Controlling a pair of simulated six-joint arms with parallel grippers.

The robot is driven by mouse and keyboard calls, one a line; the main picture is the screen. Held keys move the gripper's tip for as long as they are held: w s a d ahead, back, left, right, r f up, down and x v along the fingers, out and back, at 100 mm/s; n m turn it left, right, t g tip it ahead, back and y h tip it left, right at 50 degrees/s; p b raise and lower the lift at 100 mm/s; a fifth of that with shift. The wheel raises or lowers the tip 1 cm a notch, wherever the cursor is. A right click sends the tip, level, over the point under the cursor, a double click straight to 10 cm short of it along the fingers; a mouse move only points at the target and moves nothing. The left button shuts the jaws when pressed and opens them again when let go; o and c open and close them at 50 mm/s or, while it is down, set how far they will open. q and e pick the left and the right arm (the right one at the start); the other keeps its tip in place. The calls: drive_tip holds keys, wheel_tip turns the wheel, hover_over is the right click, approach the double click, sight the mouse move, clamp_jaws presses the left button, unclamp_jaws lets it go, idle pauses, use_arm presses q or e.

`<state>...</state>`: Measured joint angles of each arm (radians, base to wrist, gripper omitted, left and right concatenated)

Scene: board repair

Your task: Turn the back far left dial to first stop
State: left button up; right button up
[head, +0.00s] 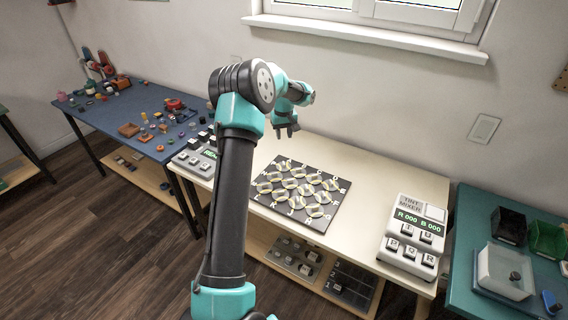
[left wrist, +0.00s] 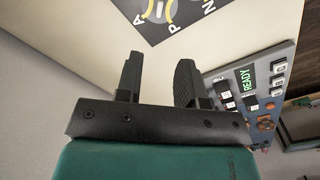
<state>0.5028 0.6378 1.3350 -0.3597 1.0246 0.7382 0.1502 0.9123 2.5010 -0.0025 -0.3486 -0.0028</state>
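The dark board (head: 260,196) lies on the cream table and carries rows of round, pale-and-yellow dials with white letters. The dial at its back left (head: 283,165) shows small in the head view; where it points is too small to read. My left gripper (head: 287,129) hangs above the table behind the board's back left edge, apart from the dials. In the left wrist view its two fingers (left wrist: 158,78) are spread with nothing between them. A corner of the board (left wrist: 182,30) with a yellow-ringed dial shows beyond the fingers. My right gripper is not in view.
A grey keypad device with a green READY display (left wrist: 268,82) stands left of the board. A white mixer box (head: 414,232) stands at the table's right end. The blue table (head: 100,120) holds many small items. Cream tabletop right of the board is clear.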

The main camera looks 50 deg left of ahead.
sight(284, 163)
use_arm(q)
wheel_tip(284, 163, down, 15)
drive_tip(key=shift+f, duration=0.15)
idle(0.4)
drive_tip(key=shift+c, duration=0.3)
clamp_jaws()
